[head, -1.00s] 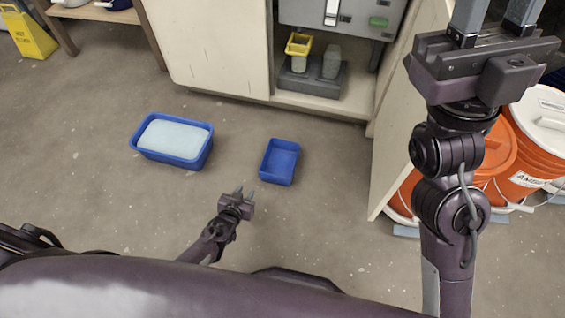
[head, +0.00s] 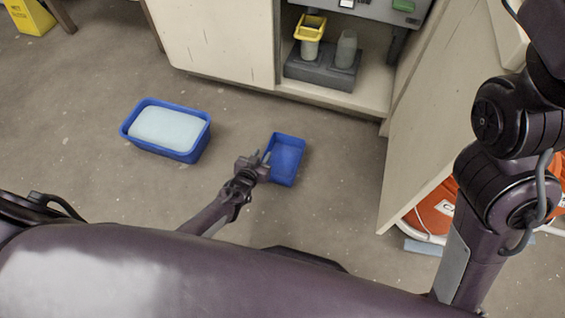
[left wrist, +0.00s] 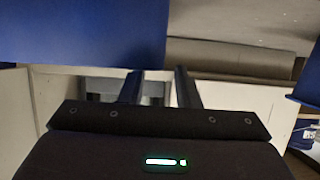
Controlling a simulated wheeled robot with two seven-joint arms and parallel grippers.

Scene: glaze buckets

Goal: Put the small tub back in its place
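The small blue tub (head: 288,152) stands on the floor, upright, and looks empty. My left gripper (head: 262,157) is at its left wall, with the fingers a little apart. In the left wrist view a blue wall (left wrist: 80,30) fills the upper left, close to the left fingertip, and the two fingers (left wrist: 160,88) show a gap between them. I cannot tell whether they touch the wall or straddle it. My right arm shows at the right edge of the head view, but its gripper is out of the picture.
A larger blue tub (head: 190,152) with pale contents stands on the floor to the left. Behind is an open cabinet (head: 225,40) with a grey base (head: 320,74) holding a yellow-rimmed container (head: 310,30). An orange bucket (head: 435,208) stands at right. The floor between is clear.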

